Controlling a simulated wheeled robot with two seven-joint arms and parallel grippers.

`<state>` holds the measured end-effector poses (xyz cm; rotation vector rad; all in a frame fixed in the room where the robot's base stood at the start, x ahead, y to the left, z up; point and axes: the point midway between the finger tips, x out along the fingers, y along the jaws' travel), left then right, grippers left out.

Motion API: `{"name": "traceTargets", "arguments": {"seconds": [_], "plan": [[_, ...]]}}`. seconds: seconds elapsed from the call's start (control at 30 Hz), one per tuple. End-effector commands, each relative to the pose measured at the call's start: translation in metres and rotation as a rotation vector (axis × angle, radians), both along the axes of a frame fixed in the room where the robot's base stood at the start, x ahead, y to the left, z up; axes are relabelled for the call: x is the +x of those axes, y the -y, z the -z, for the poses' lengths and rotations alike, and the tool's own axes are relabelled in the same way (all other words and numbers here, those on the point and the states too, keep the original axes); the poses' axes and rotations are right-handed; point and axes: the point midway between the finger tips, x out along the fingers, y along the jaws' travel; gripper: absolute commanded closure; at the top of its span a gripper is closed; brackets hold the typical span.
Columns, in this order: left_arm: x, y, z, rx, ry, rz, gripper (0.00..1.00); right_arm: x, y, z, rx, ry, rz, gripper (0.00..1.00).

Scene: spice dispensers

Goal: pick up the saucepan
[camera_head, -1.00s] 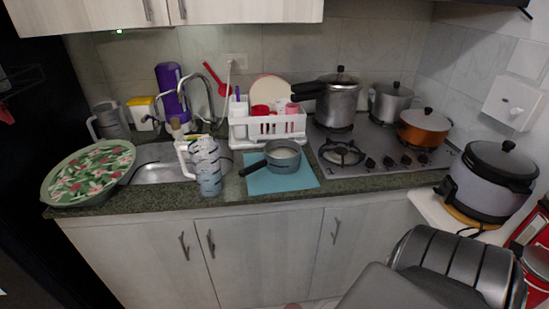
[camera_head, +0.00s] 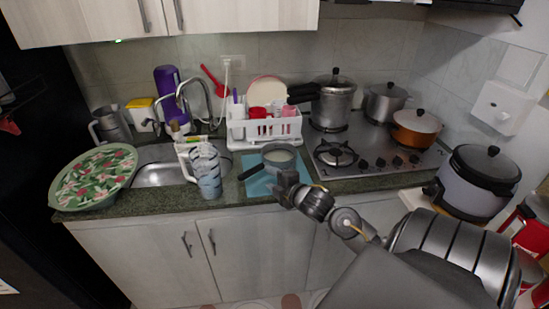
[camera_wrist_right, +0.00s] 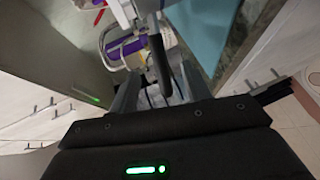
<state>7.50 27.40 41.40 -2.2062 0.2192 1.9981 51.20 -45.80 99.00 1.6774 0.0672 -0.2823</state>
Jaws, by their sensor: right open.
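The grey saucepan (camera_head: 279,157) sits upright on the light blue mat (camera_head: 258,186) on the counter, its dark handle (camera_head: 253,172) pointing to the front left. My right gripper (camera_head: 283,184) is just in front of the saucepan, above the counter's front edge, and partly covers the mat. In the right wrist view my right gripper (camera_wrist_right: 160,82) is open. A dark bar (camera_wrist_right: 158,62), which looks like the saucepan handle, shows between its fingers; I cannot tell whether they touch. The blue mat (camera_wrist_right: 203,30) is beside it. My left gripper is not in view.
A patterned jug (camera_head: 205,170) stands left of the mat, near the sink (camera_head: 160,174). A white dish rack (camera_head: 265,129) is behind the saucepan. The stove (camera_head: 365,160) with several pots is to the right. A rice cooker (camera_head: 477,183) stands farther right.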

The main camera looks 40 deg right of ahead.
Motion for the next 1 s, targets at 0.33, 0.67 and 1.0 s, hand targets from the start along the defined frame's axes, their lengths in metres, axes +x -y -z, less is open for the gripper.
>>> {"name": "traceTargets", "arguments": {"seconds": [0.33,0.67,1.0], "plan": [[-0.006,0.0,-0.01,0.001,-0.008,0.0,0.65,0.044,0.005,0.009,0.006,-0.001,0.003,0.52],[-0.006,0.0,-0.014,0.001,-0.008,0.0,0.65,0.058,0.005,0.012,0.007,0.0,0.002,0.52],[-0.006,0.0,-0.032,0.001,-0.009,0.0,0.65,0.102,0.004,0.019,0.007,-0.001,0.003,0.52]]}}
